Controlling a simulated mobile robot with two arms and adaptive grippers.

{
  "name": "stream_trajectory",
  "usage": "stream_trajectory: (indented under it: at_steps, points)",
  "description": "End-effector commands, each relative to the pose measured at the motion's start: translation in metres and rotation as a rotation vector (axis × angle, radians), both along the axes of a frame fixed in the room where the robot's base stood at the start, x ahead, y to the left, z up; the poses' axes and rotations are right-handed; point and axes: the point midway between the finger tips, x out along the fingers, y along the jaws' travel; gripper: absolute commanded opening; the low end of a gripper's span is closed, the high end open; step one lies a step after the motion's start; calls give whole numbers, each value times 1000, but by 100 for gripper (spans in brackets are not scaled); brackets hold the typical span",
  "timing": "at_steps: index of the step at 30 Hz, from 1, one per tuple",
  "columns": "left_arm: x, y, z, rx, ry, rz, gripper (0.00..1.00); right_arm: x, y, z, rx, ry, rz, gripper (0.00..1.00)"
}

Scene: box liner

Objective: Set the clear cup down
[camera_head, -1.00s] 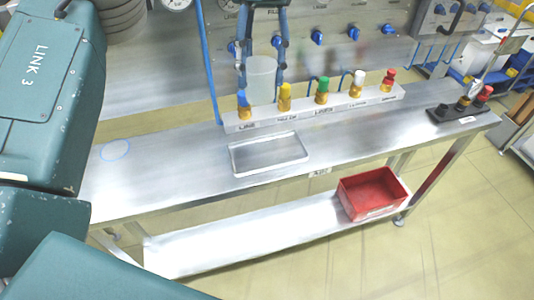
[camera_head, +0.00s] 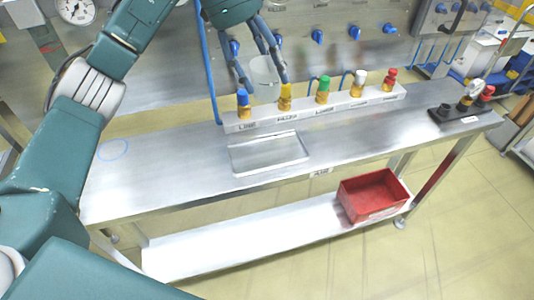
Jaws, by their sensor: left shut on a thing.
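The clear cup (camera_head: 264,76) is held between the fingers of my left gripper (camera_head: 264,80), at the back of the metal bench (camera_head: 190,150), behind the row of bottles. The cup looks slightly tilted. My left arm comes in from the left and reaches over the back of the bench. My right gripper is not in view.
A labelled white rack (camera_head: 310,113) holds several bottles with coloured caps. A shallow clear tray (camera_head: 268,153) lies in front of it. A blue ring (camera_head: 113,149) marks the bare left end of the bench. A red bin (camera_head: 373,195) sits on the lower shelf. A black holder (camera_head: 455,113) stands at right.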

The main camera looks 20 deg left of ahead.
Motion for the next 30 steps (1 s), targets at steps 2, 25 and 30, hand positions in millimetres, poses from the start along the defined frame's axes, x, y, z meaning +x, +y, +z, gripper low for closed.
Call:
stream_trajectory:
  at_steps: [2,25,30]
  points:
    - [1,0,-3,1,-1,75,33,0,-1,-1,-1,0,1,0]
    - [1,-1,-150,1,6,160,33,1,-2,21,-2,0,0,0]
    - [3,-2,-163,0,4,160,33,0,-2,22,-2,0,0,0]
